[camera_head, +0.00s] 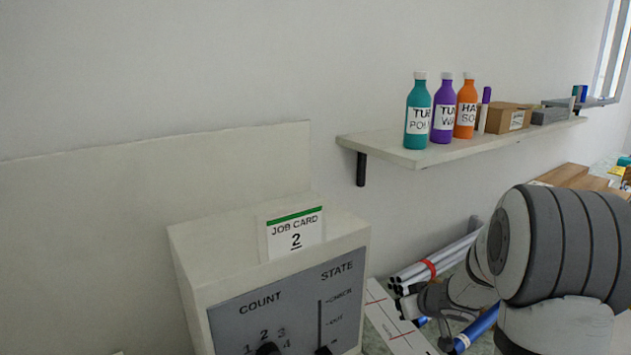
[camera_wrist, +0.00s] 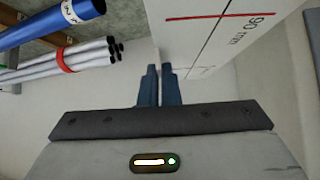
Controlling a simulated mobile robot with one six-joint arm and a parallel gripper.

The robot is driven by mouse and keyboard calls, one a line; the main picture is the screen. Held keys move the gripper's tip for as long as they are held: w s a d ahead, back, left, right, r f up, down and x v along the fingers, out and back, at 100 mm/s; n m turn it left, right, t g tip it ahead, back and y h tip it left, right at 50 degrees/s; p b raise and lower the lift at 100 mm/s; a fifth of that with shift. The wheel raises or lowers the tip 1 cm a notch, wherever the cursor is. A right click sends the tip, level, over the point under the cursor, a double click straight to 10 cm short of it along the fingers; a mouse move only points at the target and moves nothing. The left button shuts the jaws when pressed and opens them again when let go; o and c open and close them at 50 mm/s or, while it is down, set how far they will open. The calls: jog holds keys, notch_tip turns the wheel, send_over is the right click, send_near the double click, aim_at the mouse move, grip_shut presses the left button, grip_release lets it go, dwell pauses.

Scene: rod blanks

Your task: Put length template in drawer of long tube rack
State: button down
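The length template (camera_head: 392,318) is a white board with red marks. In the wrist view the template (camera_wrist: 215,40) shows a red line and "90 mm". My gripper (camera_wrist: 159,70) has its two dark fingers close together, with the template's thin edge running between them. In the head view my gripper (camera_head: 408,304) is at the template's right edge, partly hidden by my arm. Grey tubes with a red band (camera_head: 432,268) lie behind, and they also show in the wrist view (camera_wrist: 65,62). The drawer of the long tube rack cannot be made out.
A cabinet (camera_head: 190,270) with dials and a job card "2" (camera_head: 295,234) stands left of the template. A blue tube (camera_head: 476,328) lies beside my arm. A wall shelf (camera_head: 390,147) above carries bottles and boxes.

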jog(key=shift+s+a+f+m, duration=0.15)
jog(key=shift+s+f+m, duration=0.15)
jog(key=shift+s, duration=0.3)
jog(key=shift+w+r, duration=0.25)
jog(key=shift+w, duration=0.2)
jog(key=w+d+r+n+g+y, duration=0.1)
jog(key=w+d+n+g+y, duration=0.1)
jog(key=w+d+n+y, duration=0.1)
jog(key=shift+w+d+r+n, duration=0.4)
jog(key=shift+w+d+n, duration=0.25)
jog(key=shift+d+n, duration=0.75)
notch_tip(320, 180, down, 14)
jog(key=shift+r+b, duration=0.2)
jog(key=shift+b, duration=0.45)
jog(key=shift+d+f+p, duration=0.1)
jog(key=shift+f+p, duration=0.4)
jog(key=shift+f, duration=1.5)
